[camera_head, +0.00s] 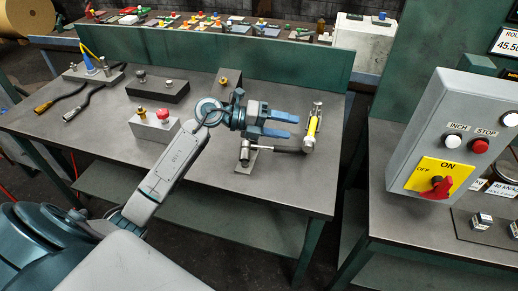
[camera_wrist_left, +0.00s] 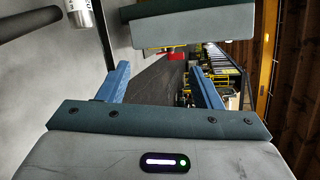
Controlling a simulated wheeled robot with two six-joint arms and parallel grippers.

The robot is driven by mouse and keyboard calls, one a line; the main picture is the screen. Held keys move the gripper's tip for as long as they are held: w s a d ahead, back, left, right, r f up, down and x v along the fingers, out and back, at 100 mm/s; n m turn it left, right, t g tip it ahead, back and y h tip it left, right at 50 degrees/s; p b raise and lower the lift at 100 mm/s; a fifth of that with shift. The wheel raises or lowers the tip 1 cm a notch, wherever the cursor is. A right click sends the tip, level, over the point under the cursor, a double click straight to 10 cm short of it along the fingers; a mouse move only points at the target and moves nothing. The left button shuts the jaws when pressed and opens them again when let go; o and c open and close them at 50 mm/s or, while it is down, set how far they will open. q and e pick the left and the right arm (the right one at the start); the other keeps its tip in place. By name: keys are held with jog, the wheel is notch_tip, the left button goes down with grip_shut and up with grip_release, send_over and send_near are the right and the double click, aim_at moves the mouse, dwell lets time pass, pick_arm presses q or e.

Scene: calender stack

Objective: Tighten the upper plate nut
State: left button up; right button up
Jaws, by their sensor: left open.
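My left gripper (camera_head: 293,126) is held over the bench, its two blue fingers apart with nothing between them. The fingers also show open in the left wrist view (camera_wrist_left: 160,72). Just right of the fingertips is a yellow and silver tool (camera_head: 312,126). A dark bar (camera_head: 284,150) lies between it and a small metal plate with a post (camera_head: 246,158), below the gripper. I cannot tell whether these parts are joined. An angled plate with a small fitting (camera_head: 229,79) stands behind the wrist. I cannot tell which fitting is the upper plate nut. My right gripper is not in view.
A block with a red knob (camera_head: 163,116) and a dark block (camera_head: 158,90) stand on the bench (camera_head: 90,150). A green panel (camera_head: 290,66) closes the back. A control box (camera_head: 460,140) with a red switch stands right, across a gap.

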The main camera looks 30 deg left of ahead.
pick_arm(q)
jog(key=a+f+g+y, duration=0.3)
jog(key=a+y, duration=0.1)
jog(key=a, duration=0.2)
jog(key=n+g+y, duration=0.1)
jog(key=g+y, duration=0.2)
jog(key=y, duration=0.2)
send_near(243, 147)
jog(key=x, duration=0.4)
jog(key=shift+w+a+f, duration=0.1)
jog(key=shift+a+f, duration=0.1)
jog(key=shift+f, duration=0.05)
jog(key=p+x, duration=0.1)
jog(key=x, duration=0.4)
jog(key=shift+d+r+p, duration=0.1)
jog(key=shift+d+p, duration=0.25)
jog(key=shift+p, duration=0.05)
jog(key=shift+f, duration=0.25)
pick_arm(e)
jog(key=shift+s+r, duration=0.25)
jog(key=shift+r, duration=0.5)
